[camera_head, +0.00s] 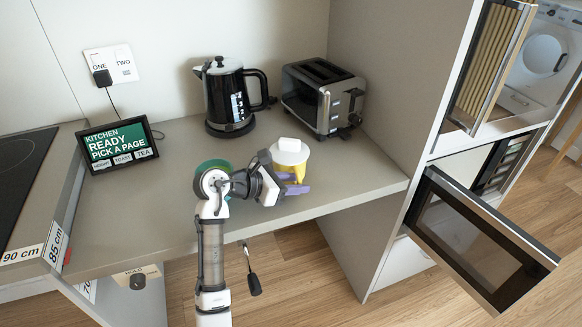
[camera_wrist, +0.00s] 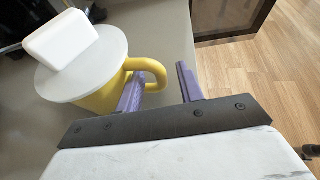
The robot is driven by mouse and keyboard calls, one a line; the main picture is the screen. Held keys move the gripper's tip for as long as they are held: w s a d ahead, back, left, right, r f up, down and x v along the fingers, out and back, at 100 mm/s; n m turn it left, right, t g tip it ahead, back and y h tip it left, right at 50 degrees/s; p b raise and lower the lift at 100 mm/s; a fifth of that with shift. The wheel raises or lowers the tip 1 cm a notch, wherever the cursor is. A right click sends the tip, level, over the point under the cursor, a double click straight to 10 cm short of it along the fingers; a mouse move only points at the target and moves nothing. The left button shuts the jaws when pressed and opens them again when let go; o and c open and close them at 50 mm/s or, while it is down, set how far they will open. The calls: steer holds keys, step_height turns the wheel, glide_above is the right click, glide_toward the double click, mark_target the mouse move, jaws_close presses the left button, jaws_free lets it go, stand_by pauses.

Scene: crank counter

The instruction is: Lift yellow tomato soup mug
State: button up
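The yellow mug (camera_head: 291,172) stands on the counter near its front edge, right of my arm. In the wrist view the yellow mug (camera_wrist: 103,99) has a round white cover (camera_wrist: 100,78) on top, with a white block (camera_wrist: 62,40) lying on it. The mug's handle (camera_wrist: 158,72) points towards my gripper. My gripper (camera_wrist: 160,85) is open, with its purple fingers apart. The outer part of the handle lies between them; one finger is by the handle's opening and the other outside it. Contact cannot be told. In the head view my gripper (camera_head: 292,184) is at the mug's front.
A black kettle (camera_head: 228,98) and a toaster (camera_head: 322,95) stand behind the mug. A green round thing (camera_head: 213,165) is partly hidden by my arm. A tablet (camera_head: 118,145) stands at left. An open oven-like door (camera_head: 478,240) juts out at right. The left counter is clear.

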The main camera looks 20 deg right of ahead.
steer(key=shift+x, duration=0.8)
jaws_close()
